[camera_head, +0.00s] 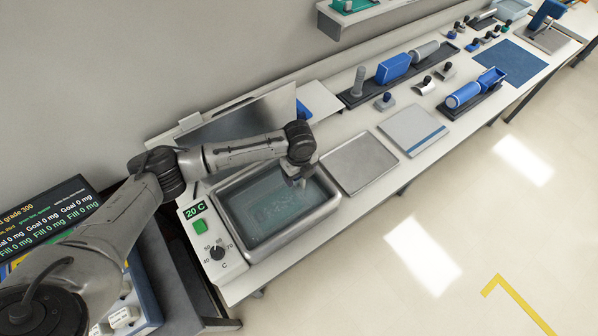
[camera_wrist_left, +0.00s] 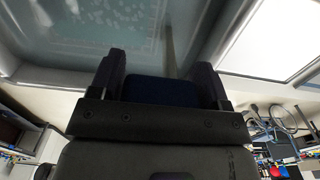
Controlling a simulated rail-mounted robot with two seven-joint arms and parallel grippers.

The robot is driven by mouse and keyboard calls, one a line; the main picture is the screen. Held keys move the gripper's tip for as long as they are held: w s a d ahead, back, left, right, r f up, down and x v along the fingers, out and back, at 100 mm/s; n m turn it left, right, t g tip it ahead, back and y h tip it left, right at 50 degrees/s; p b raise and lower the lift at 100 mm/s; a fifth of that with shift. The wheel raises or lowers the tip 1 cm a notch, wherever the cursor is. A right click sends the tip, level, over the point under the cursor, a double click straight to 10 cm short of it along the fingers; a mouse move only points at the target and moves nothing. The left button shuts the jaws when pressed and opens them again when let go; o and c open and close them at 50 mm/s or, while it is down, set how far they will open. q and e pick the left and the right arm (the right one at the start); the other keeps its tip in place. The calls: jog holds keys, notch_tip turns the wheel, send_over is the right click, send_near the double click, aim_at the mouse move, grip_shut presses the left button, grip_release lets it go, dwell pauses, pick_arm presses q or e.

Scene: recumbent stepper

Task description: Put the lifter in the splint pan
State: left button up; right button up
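The splint pan (camera_head: 295,231) is a silver-rimmed tray with clear liquid and a patterned sheet under the surface. Its lid stands open behind it. My left gripper (camera_head: 301,180) is above the pan's far right part, pointing down. In the left wrist view the two dark fingers are on either side of a dark blue block, which seems to be the handle of the lifter (camera_wrist_left: 162,91). A thin pale bar runs from it over or into the pan; whether it touches the liquid is unclear. The lifter is mostly hidden in the head view. My right gripper is not in view.
The pan's control panel (camera_head: 215,237) has a 20 C display, a green button and a dial. A grey flat plate (camera_head: 359,162) and a white board with a blue stripe (camera_head: 413,130) lie to the right. Dark trays with blue tools stand farther along the bench.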

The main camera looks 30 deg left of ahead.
pick_arm(q)
jog(key=o, duration=0.3)
notch_tip(320, 180, up, 12)
jog(key=shift+r, duration=0.15)
dwell(0.5)
